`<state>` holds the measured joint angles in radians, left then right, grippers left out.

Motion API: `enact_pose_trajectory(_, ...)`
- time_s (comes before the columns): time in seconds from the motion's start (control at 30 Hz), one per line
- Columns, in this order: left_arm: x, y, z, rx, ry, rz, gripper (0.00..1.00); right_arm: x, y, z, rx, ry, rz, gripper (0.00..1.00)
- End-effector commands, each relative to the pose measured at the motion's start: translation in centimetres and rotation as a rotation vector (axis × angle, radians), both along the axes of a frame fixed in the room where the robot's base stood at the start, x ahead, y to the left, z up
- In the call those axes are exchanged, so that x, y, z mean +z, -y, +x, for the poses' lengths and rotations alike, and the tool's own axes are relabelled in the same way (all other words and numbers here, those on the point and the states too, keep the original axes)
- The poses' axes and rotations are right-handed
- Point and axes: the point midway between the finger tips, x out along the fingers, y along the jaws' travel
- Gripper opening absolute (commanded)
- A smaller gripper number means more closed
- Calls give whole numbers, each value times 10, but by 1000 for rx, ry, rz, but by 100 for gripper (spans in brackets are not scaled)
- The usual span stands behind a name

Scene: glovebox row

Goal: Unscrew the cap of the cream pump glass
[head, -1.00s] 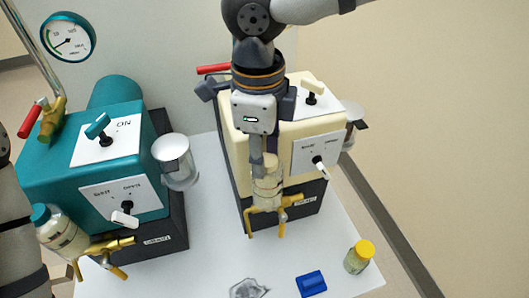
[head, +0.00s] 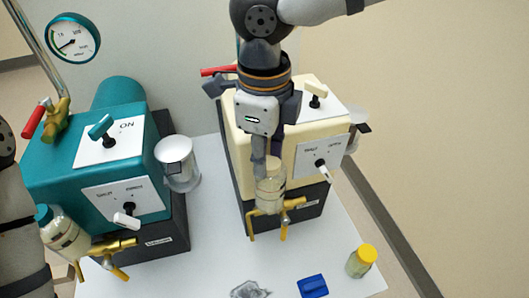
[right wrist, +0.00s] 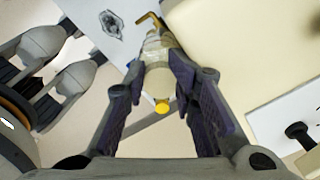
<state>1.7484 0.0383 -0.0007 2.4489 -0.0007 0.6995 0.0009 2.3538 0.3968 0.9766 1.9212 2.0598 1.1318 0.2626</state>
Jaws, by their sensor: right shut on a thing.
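The cream pump (head: 231,150) stands right of the teal pump in the head view. Its glass (head: 270,197) is a clear jar with pale contents, held at the pump's front near the brass fitting (head: 262,211). My right gripper (head: 267,168) comes down from above, shut on the glass's top, where the cap is. The fingers largely hide the cap in the head view. In the right wrist view the pale cap (right wrist: 160,82) shows between the two fingers of my right gripper (right wrist: 163,76), with the glass (right wrist: 157,52) beyond. My left gripper is out of view.
The teal pump (head: 75,168) has its own teal-capped glass (head: 63,235). A clear cylinder (head: 177,164) stands between the pumps.

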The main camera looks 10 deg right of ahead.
Motion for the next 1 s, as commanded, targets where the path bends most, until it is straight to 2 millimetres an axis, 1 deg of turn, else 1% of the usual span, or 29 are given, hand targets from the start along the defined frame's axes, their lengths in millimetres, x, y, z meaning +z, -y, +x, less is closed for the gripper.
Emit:
enact_pose_trajectory(0.03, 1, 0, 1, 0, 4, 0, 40, 4, 0, -3, -496, -22, 25, 0)
enact_pose_trajectory(0.2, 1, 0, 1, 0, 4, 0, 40, 4, 2, -8, -12, -22, 17, 0)
enact_pose_trajectory(0.3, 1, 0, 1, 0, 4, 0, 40, 4, 3, -11, 227, -24, 9, 0)
enact_pose_trajectory(0.4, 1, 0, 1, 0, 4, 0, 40, 4, 3, -12, 348, -25, 5, 0)
enact_pose_trajectory(0.6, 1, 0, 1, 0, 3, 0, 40, 2, 3, -14, 371, -28, 3, 0)
enact_pose_trajectory(0.63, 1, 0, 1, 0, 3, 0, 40, 2, 3, -14, 371, -29, 2, 24)
enact_pose_trajectory(0.73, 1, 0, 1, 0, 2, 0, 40, 1, 3, -14, 371, -30, 2, 2)
enact_pose_trajectory(0.77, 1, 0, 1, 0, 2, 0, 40, 1, 3, -14, 371, -31, 2, 0)
enact_pose_trajectory(1.0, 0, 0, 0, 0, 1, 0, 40, 0, 3, -15, 372, -35, 2, 0)
